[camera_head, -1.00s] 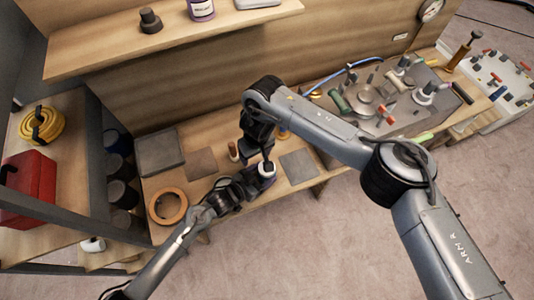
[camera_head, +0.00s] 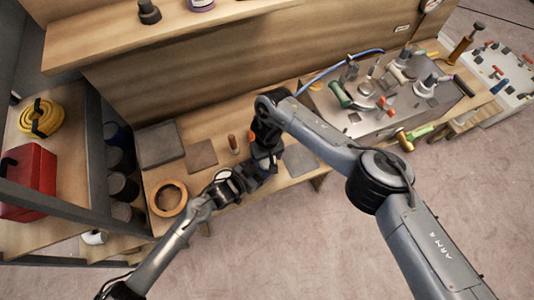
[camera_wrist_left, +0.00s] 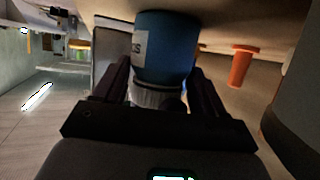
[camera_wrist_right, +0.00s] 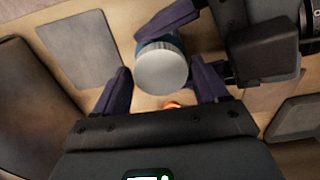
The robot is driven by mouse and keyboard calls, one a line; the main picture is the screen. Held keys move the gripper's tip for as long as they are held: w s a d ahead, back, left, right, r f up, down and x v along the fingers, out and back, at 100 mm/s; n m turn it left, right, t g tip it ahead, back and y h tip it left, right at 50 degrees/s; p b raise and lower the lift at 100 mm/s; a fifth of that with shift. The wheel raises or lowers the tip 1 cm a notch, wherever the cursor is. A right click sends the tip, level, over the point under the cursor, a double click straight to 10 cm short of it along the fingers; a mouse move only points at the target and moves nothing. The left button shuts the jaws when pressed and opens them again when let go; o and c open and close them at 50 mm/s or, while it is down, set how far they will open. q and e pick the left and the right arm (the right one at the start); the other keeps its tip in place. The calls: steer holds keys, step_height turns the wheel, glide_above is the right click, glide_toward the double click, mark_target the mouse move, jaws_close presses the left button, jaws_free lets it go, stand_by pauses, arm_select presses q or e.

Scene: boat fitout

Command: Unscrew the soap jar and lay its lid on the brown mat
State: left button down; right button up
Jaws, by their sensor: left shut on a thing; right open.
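The soap jar has a blue body (camera_wrist_left: 167,48) with a pale label and a grey ribbed lid (camera_wrist_left: 158,96); the lid's pale round top (camera_wrist_right: 161,72) shows in the right wrist view. My left gripper (camera_wrist_left: 160,78) is shut on the jar, with dark fingers on either side. My right gripper (camera_wrist_right: 163,88) is open, its fingers spread with the lid in view between them; I cannot tell whether they touch it. In the head view, the arms mostly hide the jar where they meet. The brown mat (camera_head: 201,155) lies bare on the bench, left of the grippers.
A dark grey tray or mat (camera_head: 160,144) and an orange ring (camera_head: 168,198) lie further left. A grey mat (camera_head: 300,161) lies right of the grippers. A brown peg (camera_head: 233,143) stands close behind them. A fitted panel with valves (camera_head: 375,100) stands at the right.

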steer(key=shift+f, duration=0.1)
steer(key=shift+c, duration=0.5)
steer(key=c, duration=0.8)
steer(key=n, duration=0.7)
steer(key=o, duration=1.2)
